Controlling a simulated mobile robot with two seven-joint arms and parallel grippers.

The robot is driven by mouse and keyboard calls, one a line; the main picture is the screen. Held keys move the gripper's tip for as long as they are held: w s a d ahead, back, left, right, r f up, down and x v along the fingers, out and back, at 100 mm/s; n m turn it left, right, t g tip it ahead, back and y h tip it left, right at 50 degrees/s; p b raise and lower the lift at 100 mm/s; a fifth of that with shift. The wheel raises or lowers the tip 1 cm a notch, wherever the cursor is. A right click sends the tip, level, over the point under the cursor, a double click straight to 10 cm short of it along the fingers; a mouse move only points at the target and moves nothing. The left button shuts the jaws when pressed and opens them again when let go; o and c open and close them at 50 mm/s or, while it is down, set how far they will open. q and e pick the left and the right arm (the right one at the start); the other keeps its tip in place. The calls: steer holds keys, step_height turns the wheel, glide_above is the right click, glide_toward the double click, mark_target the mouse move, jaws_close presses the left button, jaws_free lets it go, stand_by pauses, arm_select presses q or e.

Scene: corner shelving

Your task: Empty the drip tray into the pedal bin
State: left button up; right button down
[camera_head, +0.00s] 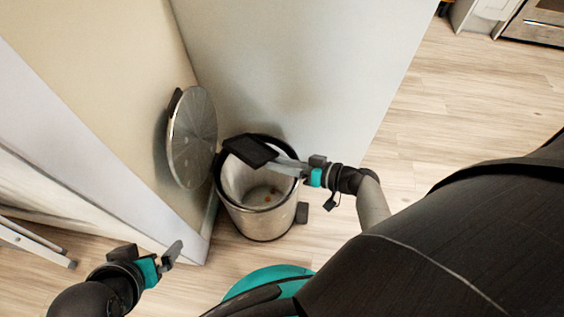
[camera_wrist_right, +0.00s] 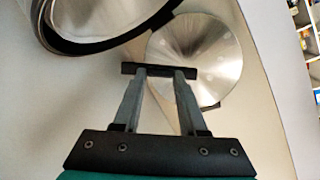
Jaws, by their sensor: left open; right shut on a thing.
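The drip tray (camera_head: 249,150) is a small, flat black piece over the left part of the open pedal bin (camera_head: 258,225). My right gripper (camera_head: 287,166) is shut on its near edge. In the right wrist view the tray (camera_wrist_right: 130,69) shows as a thin dark bar at the fingertips of my right gripper (camera_wrist_right: 160,75). I cannot tell whether anything is on the tray. The bin is a steel cylinder with a dark rim; small brownish bits lie at its bottom. Its round lid (camera_head: 193,138) stands up, open. My left gripper (camera_head: 170,261) is open and empty, low left of the bin.
A pale wall panel (camera_head: 290,70) rises behind the bin and a cream one (camera_head: 100,60) to the left, meeting in a corner. The bin's dark pedal (camera_head: 302,212) sticks out at its right. Wood floor (camera_head: 450,130) is clear to the right.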

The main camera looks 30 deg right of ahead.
steer(key=shift+s+a+r+n+h+b, duration=0.1)
steer(key=shift+a+n+h+b, duration=0.1)
steer(key=shift+n+h, duration=0.3)
steer(key=shift+a+r+n+h+b, duration=0.1)
steer(key=shift+n+h+b, duration=0.15)
steer(key=shift+n, duration=0.45)
steer(key=shift+s+a+n+t+h+b, duration=0.15)
steer(key=shift+n+t+h+b, duration=0.35)
steer(key=shift+n+h+b, duration=0.5)
